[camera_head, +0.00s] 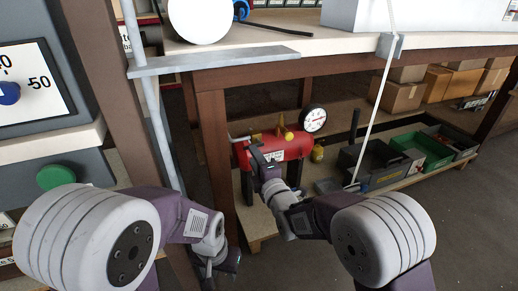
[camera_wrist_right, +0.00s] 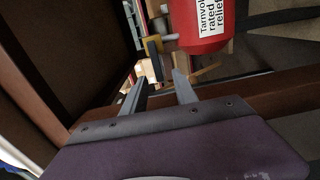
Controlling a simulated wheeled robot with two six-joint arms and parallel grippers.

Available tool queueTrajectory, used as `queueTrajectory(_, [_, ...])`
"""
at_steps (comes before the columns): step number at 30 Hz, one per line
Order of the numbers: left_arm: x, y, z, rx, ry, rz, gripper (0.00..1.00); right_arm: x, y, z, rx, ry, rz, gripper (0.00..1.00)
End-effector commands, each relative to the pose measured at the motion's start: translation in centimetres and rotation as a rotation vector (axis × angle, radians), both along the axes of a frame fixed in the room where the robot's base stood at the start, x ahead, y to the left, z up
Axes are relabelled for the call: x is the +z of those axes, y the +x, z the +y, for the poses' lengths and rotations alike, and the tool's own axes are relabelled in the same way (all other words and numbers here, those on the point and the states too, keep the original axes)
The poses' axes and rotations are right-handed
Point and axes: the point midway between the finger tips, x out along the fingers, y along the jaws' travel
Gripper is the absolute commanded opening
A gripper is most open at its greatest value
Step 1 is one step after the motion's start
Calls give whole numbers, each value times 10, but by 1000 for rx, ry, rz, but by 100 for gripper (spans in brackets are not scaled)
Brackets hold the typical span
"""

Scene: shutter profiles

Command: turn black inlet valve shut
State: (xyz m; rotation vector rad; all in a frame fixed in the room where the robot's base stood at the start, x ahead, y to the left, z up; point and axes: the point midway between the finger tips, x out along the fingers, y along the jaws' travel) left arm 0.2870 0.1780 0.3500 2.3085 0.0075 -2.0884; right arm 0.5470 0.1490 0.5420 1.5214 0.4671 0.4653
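A red tank (camera_head: 292,146) with a white-faced gauge (camera_head: 313,120) sits on the low shelf under the bench. Its labelled red end also shows in the right wrist view (camera_wrist_right: 208,30). In that view a small dark valve handle (camera_wrist_right: 153,46) with a yellow-brown part beside it stands just left of the tank. My right gripper (camera_wrist_right: 160,77) is open and empty, its two fingers pointing towards the handle with a small visible gap. In the head view my right gripper (camera_head: 262,160) is in front of the tank's left end and hides the valve.
A brown bench leg (camera_head: 216,155) stands close left of the tank. A thin white cord (camera_head: 378,100) hangs right of it. Dark bins (camera_head: 375,163) and a green bin (camera_head: 425,148) line the shelf at right. Cardboard boxes (camera_head: 398,96) stand behind. The floor at right is clear.

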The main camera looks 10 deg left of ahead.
Motion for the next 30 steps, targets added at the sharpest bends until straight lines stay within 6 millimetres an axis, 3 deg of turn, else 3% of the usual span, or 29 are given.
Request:
queueTrajectory(5, [5,0,0,0,0,0,36,3,5,3,0,0,-1,35])
queueTrajectory(8, [12,0,0,0,0,0,36,4,19,13,0,-1,0,35])
queueTrajectory(12, [-14,0,0,0,0,0,36,-4,43,28,-1,2,-3,35])
queueTrajectory(18, [-28,0,0,0,0,0,36,-2,67,44,-1,1,0,35])
queueTrajectory(30, [-30,0,0,0,0,0,36,1,75,50,-1,0,2,35])
